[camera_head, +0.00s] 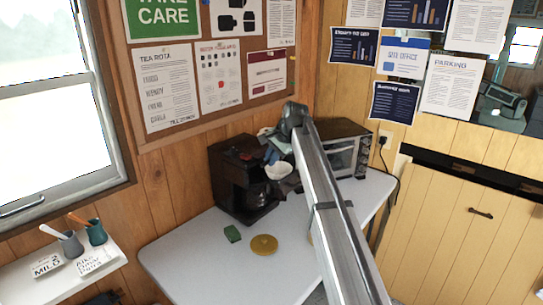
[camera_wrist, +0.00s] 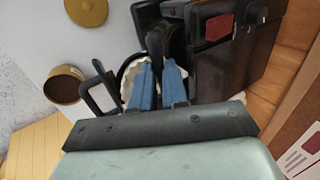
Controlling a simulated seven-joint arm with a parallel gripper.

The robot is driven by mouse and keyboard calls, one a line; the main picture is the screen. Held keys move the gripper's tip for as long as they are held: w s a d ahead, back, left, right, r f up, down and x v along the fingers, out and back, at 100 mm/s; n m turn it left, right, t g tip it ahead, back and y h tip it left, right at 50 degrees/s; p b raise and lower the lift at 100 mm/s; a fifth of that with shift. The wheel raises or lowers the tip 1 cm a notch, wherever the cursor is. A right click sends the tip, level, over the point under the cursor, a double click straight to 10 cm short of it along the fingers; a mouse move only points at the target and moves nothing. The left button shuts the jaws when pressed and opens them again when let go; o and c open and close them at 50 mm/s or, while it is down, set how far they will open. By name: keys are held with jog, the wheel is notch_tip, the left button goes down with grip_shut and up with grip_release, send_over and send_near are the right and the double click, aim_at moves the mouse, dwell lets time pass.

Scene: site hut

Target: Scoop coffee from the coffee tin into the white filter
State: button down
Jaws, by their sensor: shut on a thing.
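My gripper (camera_head: 276,151) is in front of the coffee maker (camera_head: 240,178), above the table. In the wrist view its blue fingers (camera_wrist: 158,70) are shut on a dark thing, which looks like the scoop but is mostly hidden. The white filter (camera_head: 279,171) shows just below the gripper; its pale wavy edge (camera_wrist: 128,82) lies beside the left finger in the wrist view. The open coffee tin (camera_wrist: 66,85), brown inside, stands to the left in the wrist view; my arm seems to hide it in the head view. I cannot see whether the scoop holds coffee.
A toaster oven (camera_head: 345,150) stands behind my arm. A black-framed pale thing (camera_wrist: 103,95) is left of the fingers. The front left of the table is clear.

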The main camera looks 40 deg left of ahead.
jog(key=y, duration=0.2)
jog(key=f+y, duration=0.1)
jog(key=y, duration=0.1)
jog(key=d+y, duration=0.1)
jog(key=y, duration=0.1)
jog(key=shift+f+y, duration=0.3)
jog(key=shift+y, duration=0.1)
jog(key=shift+r, duration=0.1)
jog(key=shift+a, duration=0.1)
dwell(0.4)
